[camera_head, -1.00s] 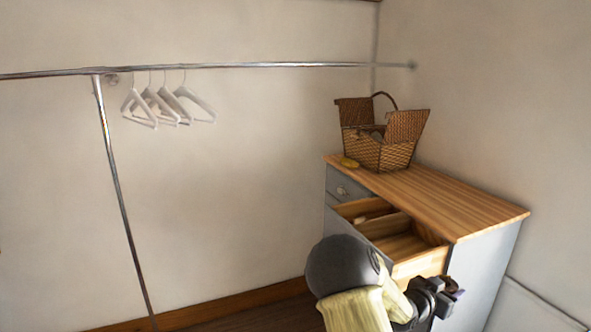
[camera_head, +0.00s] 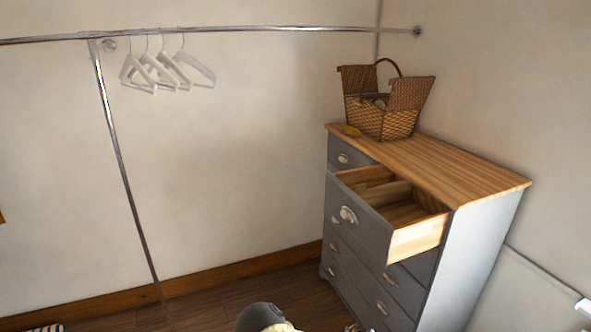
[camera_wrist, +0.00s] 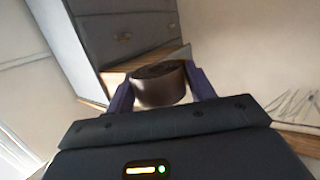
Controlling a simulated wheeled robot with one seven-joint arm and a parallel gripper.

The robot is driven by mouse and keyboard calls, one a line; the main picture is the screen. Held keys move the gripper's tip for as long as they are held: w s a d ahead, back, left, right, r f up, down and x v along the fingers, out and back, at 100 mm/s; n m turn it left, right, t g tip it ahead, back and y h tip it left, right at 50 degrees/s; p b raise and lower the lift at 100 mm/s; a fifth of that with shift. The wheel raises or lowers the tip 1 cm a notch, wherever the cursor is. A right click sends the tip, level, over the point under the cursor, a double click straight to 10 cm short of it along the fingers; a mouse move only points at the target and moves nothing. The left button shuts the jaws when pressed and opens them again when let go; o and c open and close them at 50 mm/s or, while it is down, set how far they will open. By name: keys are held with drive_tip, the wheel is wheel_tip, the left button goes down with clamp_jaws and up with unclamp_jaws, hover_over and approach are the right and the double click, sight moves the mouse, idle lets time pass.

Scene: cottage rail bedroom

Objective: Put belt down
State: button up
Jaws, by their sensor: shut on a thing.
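The belt (camera_wrist: 160,90) looks like a dark brown rolled coil in the wrist view. My gripper (camera_wrist: 161,86) is shut on it, with a purple finger on each side of the coil. The wrist view looks tilted, with the grey dresser and the floor behind the belt. In the head view the belt cannot be made out; only a part of my arm shows at the bottom edge.
A grey dresser (camera_head: 490,250) with a wooden top stands at right, one upper drawer (camera_head: 418,240) pulled open. White hangers (camera_head: 138,75) hang from a metal rail (camera_head: 250,30). Visible floor (camera_head: 215,305) is mostly clear.

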drive_tip(key=s+a+f+n+y, duration=0.1)
drive_tip(key=s+a+f+y, duration=0.1)
drive_tip(key=s+a+f, duration=0.1)
drive_tip(key=shift+s+f+n, duration=0.3)
drive_tip(key=shift+s+f, duration=0.2)
drive_tip(key=shift+f, duration=0.25)
drive_tip(key=shift+w+d, duration=0.15)
idle(0.5)
drive_tip(key=shift+s, duration=0.2)
idle(0.4)
